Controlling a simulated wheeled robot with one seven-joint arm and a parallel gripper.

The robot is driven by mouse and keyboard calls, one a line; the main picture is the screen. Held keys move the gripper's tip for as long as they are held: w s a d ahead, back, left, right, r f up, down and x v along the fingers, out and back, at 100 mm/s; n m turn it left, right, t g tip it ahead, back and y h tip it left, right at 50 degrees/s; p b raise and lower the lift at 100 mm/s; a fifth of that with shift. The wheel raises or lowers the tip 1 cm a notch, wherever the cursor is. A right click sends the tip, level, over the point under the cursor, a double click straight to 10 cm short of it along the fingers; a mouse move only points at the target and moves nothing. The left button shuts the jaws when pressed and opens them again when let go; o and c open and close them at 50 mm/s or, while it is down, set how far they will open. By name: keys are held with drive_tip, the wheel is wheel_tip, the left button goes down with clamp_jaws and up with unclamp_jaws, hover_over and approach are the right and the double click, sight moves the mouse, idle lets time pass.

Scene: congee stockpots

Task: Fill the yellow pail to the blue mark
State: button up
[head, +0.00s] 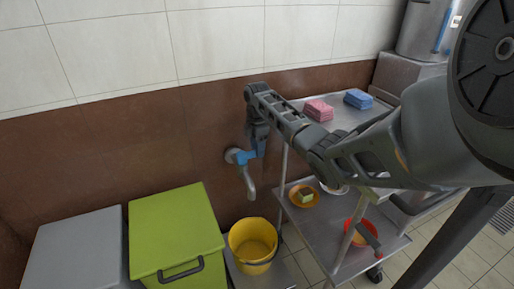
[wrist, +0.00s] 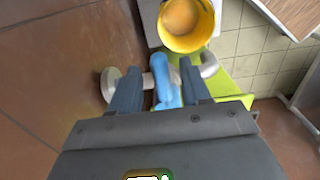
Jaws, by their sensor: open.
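The yellow pail (head: 253,243) stands upright on a low grey platform below the wall tap; it also shows at the top of the wrist view (wrist: 187,42). The tap has a blue lever (head: 247,156) and a grey spout (head: 250,186) pointing down above the pail. My gripper (head: 256,150) is open at the tap. In the wrist view the blue lever (wrist: 162,84) lies between my two fingers (wrist: 160,72), with the fingers apart on either side. I cannot make out the blue mark, a water stream, or the water level in the pail.
A green lidded bin (head: 175,230) and a grey bin (head: 75,252) stand left of the pail. A metal cart (head: 330,235) at the right carries bowls, with pink (head: 319,110) and blue (head: 358,98) stacks on its top. The brown wall is close behind the tap.

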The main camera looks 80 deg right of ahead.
drive_tip(key=shift+c, duration=0.2)
clamp_jaws()
idle(0.3)
